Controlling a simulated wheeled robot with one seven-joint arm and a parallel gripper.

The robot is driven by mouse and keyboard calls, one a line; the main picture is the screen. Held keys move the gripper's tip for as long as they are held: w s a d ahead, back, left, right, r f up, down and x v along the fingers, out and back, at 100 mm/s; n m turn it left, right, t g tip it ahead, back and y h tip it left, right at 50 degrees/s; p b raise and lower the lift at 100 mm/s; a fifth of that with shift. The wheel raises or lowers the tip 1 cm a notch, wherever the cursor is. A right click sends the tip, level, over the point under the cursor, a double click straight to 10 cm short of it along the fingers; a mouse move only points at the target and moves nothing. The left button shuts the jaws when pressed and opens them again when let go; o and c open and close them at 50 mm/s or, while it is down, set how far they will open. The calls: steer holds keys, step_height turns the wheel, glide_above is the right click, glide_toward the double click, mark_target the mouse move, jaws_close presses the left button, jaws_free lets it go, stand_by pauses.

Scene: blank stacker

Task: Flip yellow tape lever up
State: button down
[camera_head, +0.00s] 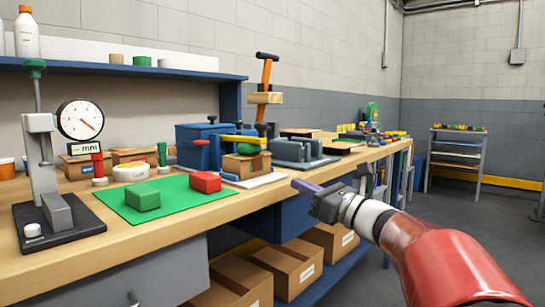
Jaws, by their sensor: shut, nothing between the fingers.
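A yellow lever (241,139) lies about level on a small blue and wood fixture (241,166) on the workbench.
A green mat (170,217) with a green block (142,196) and a red block (206,182) lies left of the fixture. A dial gauge stand (40,150) stands far left. Grey blocks (298,151) stand right of the fixture. Boxes (287,265) sit below the bench.

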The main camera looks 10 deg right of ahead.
glide_toward(255, 147)
steer(key=w+a+f, duration=0.2)
steer(key=w+f, duration=0.1)
steer(key=shift+w+a+p, duration=0.35)
steer(key=shift+a+p, duration=0.05)
step_height(255, 147, up, 3)
steer(key=shift+w+a+r+p, duration=0.1)
steer(key=shift+w+r+p, duration=0.15)
steer(key=shift+p, duration=0.25)
steer(key=shift+r, duration=0.35)
